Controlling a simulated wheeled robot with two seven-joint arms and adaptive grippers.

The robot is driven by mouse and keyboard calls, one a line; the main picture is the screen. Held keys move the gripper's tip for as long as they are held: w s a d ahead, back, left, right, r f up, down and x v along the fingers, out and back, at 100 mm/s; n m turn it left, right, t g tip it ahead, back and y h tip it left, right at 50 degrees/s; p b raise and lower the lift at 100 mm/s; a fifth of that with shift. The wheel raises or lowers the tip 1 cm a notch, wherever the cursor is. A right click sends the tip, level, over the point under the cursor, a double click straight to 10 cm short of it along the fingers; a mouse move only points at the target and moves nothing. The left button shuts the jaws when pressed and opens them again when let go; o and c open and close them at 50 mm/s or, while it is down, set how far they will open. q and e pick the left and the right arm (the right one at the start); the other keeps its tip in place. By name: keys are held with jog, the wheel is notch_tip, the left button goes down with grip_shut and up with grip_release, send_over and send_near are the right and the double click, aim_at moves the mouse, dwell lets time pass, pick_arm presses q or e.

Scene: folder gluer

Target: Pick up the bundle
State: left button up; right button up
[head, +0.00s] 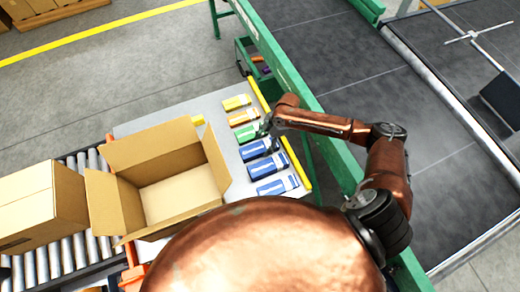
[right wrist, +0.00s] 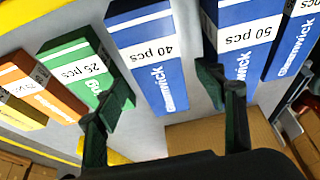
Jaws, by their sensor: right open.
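Several flat bundles lie in a row on the light table. From far to near they are a yellow one (head: 237,102), an orange one (head: 243,117), a green one (head: 246,133) and blue ones (head: 256,149). In the right wrist view the green bundle (right wrist: 78,70) reads "25 pcs". The blue bundles beside it read "40 pcs" (right wrist: 148,55) and "50 pcs" (right wrist: 240,35). My left gripper is out of view.
An open empty carton (head: 172,200) stands left of the bundles, its flaps spread. A closed carton (head: 40,205) sits on the roller conveyor (head: 75,265). A green machine rail (head: 285,70) and a yellow table edge (head: 295,160) run along the right of the bundles.

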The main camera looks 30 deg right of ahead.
aim_at(260, 147)
jog(key=x, duration=0.4)
jog(key=shift+b, duration=0.3)
jog(key=shift+d, duration=0.1)
jog(key=shift+r, duration=0.1)
jog(key=shift+c, duration=0.2)
jog(key=c, duration=1.4)
